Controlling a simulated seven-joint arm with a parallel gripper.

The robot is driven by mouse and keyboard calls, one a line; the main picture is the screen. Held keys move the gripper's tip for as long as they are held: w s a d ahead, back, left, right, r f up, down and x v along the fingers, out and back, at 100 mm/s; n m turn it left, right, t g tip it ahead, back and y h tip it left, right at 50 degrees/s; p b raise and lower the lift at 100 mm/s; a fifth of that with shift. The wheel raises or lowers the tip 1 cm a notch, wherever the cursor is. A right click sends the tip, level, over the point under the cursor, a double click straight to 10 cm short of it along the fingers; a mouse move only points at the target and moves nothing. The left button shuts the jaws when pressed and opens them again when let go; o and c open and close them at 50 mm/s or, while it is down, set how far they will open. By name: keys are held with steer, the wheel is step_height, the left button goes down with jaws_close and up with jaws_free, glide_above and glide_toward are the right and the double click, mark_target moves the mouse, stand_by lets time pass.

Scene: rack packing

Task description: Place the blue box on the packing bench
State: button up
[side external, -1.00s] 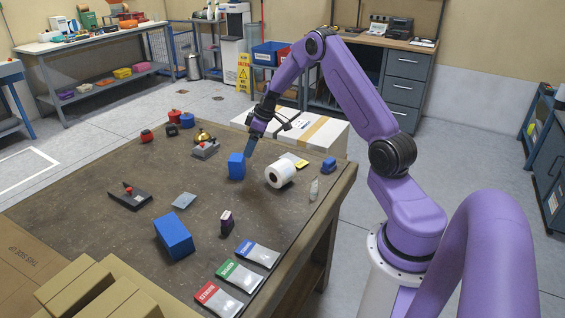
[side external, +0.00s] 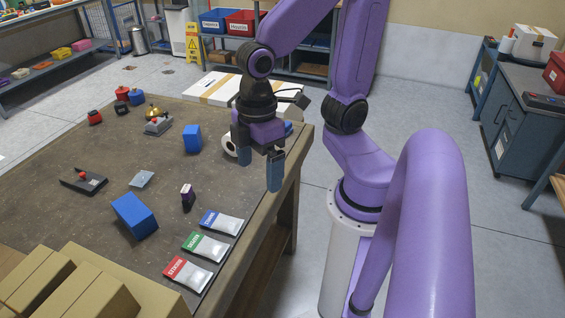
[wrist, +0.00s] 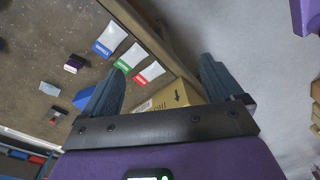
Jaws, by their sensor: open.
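Two blue boxes stand on the brown-topped bench (side external: 60,215): a smaller upright one (side external: 192,138) near the middle and a larger one (side external: 135,215) near the front. I cannot tell which is the task's box. My gripper (side external: 259,172) is open and empty, above the bench's right edge, right of both boxes and touching neither. In the wrist view, my gripper's fingers (wrist: 161,66) are spread apart. A blue surface (wrist: 84,96), probably the larger box, shows partly hidden behind the left finger.
Blue, green and red labelled packets (side external: 204,247) lie along the near right of the bench. Cardboard boxes (side external: 85,280) fill the front corner. A white roll (side external: 229,146) is partly hidden behind my gripper. A dark purple item (side external: 187,198) stands near the larger box.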

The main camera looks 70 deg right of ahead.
steer(key=shift+n, duration=0.4)
steer(key=s, duration=0.1)
steer(key=s+d, duration=0.2)
steer(key=s, duration=0.1)
steer(key=shift+f, duration=0.1)
